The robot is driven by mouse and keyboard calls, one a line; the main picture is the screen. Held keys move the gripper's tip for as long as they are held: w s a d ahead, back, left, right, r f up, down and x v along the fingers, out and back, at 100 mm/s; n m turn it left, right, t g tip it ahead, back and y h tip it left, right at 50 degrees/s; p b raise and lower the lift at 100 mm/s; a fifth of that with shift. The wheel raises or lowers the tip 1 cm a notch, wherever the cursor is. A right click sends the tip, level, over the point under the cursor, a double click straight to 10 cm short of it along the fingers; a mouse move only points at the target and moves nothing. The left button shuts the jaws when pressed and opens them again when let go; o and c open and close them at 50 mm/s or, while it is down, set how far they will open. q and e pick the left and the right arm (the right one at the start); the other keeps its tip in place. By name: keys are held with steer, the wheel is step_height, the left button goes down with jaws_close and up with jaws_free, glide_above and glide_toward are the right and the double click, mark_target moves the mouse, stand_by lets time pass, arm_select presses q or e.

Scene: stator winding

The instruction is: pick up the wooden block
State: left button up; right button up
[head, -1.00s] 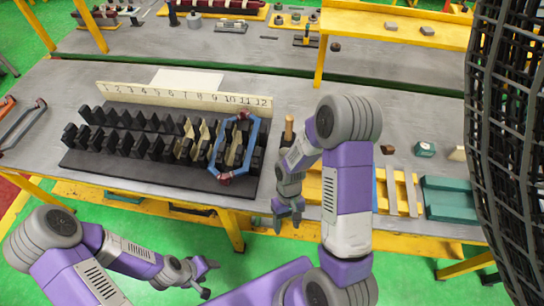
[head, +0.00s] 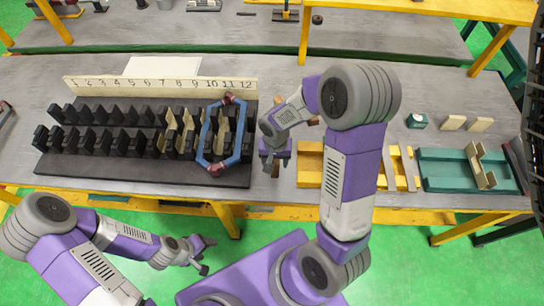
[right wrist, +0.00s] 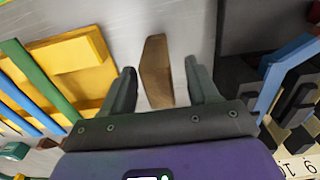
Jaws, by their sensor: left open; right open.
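A brown tapered wooden block (right wrist: 156,70) lies on the grey table in the right wrist view, between the two fingertips of my right gripper (right wrist: 160,75). The fingers are apart, with a gap on each side of it. In the head view my right gripper (head: 275,165) points down at the table just right of the black slotted base, and it hides most of the block. My left gripper (head: 205,256) is open and empty, low in front of the table's front edge.
The black base (head: 150,172) holds several dark plates, a blue hexagonal frame (head: 208,140) and a numbered strip (head: 160,88) behind. A yellow tray (head: 310,165) stands close right; a teal tray (head: 450,170) is farther right.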

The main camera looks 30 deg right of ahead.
steer(key=shift+f, duration=1.6)
steer(key=shift+c, duration=0.4)
jaws_close()
